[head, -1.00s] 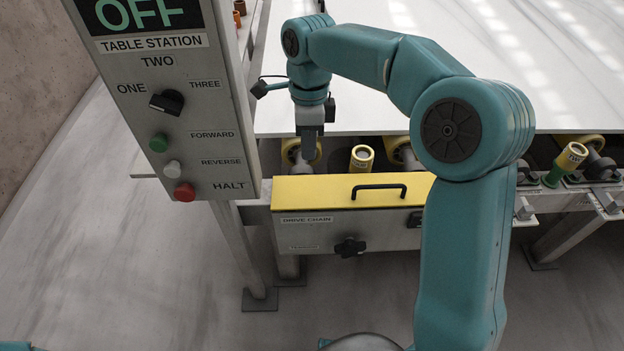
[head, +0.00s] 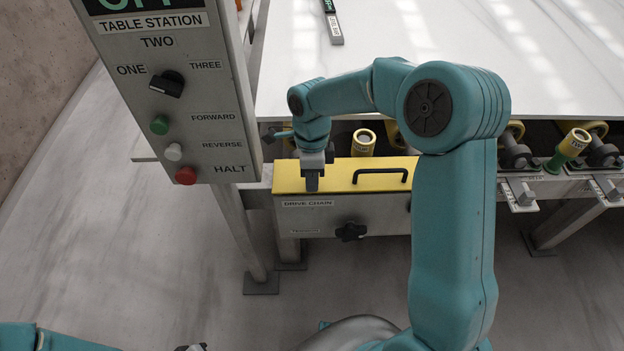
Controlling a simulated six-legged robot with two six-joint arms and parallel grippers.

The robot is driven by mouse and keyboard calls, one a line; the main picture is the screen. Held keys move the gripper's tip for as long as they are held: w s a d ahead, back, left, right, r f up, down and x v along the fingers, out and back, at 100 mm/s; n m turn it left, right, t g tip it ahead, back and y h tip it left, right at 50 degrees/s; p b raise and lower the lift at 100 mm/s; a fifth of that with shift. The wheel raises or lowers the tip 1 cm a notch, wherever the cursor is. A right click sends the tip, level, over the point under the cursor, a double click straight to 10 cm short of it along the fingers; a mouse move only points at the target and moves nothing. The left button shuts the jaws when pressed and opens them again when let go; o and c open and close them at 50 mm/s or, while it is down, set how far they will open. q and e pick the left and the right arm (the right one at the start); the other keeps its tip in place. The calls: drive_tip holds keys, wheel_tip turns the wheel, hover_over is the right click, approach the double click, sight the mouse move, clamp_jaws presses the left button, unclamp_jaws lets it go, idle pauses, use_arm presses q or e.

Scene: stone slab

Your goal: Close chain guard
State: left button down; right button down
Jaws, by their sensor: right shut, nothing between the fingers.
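The chain guard is a grey box (head: 300,220) labelled DRIVE CHAIN, with a yellow lid (head: 335,180) lying across its top. A black bar handle (head: 382,172) is on the lid, and a black knob (head: 350,231) is on the box front. The lid looks flat, but I cannot tell whether it is latched. My right gripper (head: 312,185) is shut and empty, pointing down at the left part of the lid. I cannot tell whether it touches. My right arm hides the box's right end.
A grey control panel (head: 195,130) with a black selector, green, white and red buttons stands close on the left. The white table slab (head: 450,60) lies behind, with yellow-ended rollers (head: 364,141) along its front edge. A dark handheld-like object (head: 332,22) lies on the slab.

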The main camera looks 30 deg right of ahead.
drive_tip(key=shift+f, duration=0.2)
drive_tip(key=shift+s+a+f+b, duration=0.1)
drive_tip(key=shift+s+f+b, duration=0.1)
drive_tip(key=shift+f+b, duration=0.7)
drive_tip(key=shift+s+a+f, duration=0.1)
drive_tip(key=shift+s+a, duration=0.05)
drive_tip(key=shift+s, duration=0.1)
